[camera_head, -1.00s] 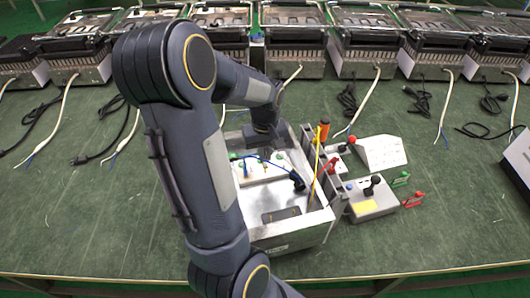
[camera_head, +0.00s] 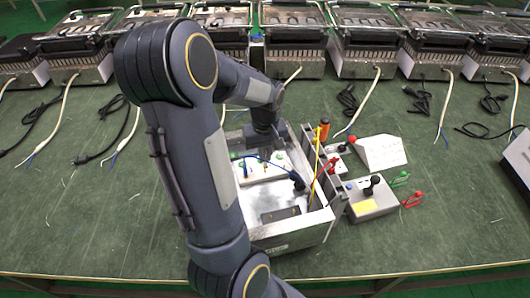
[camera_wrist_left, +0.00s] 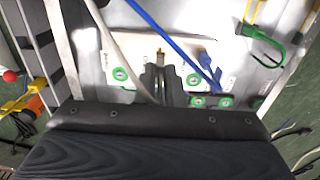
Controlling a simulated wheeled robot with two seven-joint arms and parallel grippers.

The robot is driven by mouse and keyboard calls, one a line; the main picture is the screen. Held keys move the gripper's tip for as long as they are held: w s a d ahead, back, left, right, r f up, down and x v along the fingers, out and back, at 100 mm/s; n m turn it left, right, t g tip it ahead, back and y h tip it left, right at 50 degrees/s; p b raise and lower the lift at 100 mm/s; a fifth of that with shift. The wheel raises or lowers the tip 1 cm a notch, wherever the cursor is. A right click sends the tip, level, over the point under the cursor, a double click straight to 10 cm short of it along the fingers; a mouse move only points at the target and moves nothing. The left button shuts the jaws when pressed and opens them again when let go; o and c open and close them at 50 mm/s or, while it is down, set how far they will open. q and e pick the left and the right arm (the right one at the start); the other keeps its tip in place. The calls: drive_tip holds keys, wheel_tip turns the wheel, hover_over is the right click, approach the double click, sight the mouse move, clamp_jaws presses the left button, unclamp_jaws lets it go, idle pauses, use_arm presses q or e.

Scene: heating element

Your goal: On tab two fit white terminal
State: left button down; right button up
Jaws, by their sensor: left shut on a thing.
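My left gripper (camera_wrist_left: 160,75) is over the white board (camera_wrist_left: 130,55) in the wrist view, its narrow fingers shut. A small brass piece (camera_wrist_left: 160,52) shows at the fingertips; I cannot tell whether it is the white lead's terminal or a tab. The white lead (camera_wrist_left: 112,42) curves down from the upper left to the fingers' left side. Green-ringed points (camera_wrist_left: 120,75) lie on both sides of the fingers. In the head view the white board (camera_head: 262,168) lies in the metal housing (camera_head: 290,240); my arm hides the fingertips there. Which tab is two cannot be read.
A blue lead (camera_wrist_left: 172,42) crosses the board right of the fingers. A green clip (camera_wrist_left: 262,45) and the housing wall (camera_wrist_left: 60,45) are close by. A grey control box (camera_head: 372,198) stands right of the housing.

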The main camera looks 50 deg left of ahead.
use_arm(q)
drive_tip(key=shift+f+b, duration=1.15)
drive_tip(key=shift+f, duration=0.3)
drive_tip(key=c, duration=1.5)
unclamp_jaws()
drive_tip(key=shift+r, duration=0.1)
drive_tip(key=shift+o, duration=0.2)
drive_tip(key=shift+r, duration=0.1)
wheel_tip(320, 180, up, 8)
drive_tip(key=shift+f+p, duration=0.2)
drive_tip(key=shift+p, duration=0.35)
